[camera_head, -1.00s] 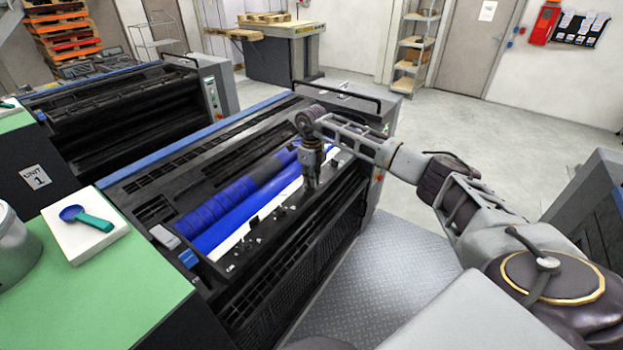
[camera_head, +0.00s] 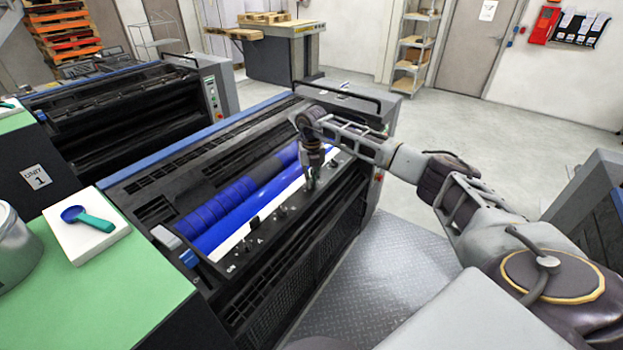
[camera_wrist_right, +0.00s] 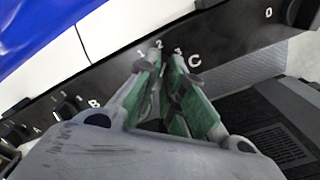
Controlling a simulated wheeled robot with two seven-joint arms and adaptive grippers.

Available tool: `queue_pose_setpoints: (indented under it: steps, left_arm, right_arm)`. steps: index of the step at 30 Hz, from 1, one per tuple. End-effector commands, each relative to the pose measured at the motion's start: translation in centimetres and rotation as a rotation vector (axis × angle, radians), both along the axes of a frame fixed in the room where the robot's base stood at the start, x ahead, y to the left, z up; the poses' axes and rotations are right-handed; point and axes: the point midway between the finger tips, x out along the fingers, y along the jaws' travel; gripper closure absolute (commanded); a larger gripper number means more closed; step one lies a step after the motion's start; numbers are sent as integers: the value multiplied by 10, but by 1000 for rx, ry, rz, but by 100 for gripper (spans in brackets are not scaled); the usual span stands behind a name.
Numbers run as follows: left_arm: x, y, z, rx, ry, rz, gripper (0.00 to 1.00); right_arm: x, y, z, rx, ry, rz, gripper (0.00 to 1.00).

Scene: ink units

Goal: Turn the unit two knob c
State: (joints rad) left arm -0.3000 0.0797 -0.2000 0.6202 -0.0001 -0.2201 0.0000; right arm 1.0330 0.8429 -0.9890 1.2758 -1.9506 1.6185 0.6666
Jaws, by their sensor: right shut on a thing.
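The black control strip of the middle press unit (camera_head: 240,257) carries a row of small knobs beside a white strip and blue rollers. My right gripper (camera_head: 311,186) points down onto this strip. In the right wrist view its green-padded fingers (camera_wrist_right: 166,66) are closed together just beside the letter C (camera_wrist_right: 195,60), with the numbers 1, 2, 3 past the tips. The fingers hide most or all of knob C, so its pointer cannot be read. Knob B (camera_wrist_right: 67,107) and knob A (camera_wrist_right: 18,132) are at left, clear of the fingers. My left gripper is not in view.
Another press marked unit 1 (camera_head: 38,178) stands behind at left. A green-topped surface (camera_head: 120,282) at lower left bears a white pad (camera_head: 72,241) with a blue-green scoop (camera_head: 86,216) and a grey can (camera_head: 18,249). The metal-plate floor (camera_head: 380,270) at right is free.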

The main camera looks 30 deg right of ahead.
Motion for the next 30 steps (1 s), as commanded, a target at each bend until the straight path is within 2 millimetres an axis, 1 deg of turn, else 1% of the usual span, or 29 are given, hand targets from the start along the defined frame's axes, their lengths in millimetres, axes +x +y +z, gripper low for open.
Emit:
queue_pose_setpoints:
  steps: [12, 18, 24, 30]
  left_arm:
    - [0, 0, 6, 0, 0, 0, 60]
    - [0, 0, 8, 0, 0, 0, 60]
    - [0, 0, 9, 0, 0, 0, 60]
    - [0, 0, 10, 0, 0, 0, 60]
  right_arm:
    - [1, 0, 2, 1, -4, -325, 100]
    - [1, 0, 2, 1, -4, -456, 100]
    - [2, 0, 3, 2, -5, -542, 100]
    - [2, 0, 3, 2, -5, -581, 100]
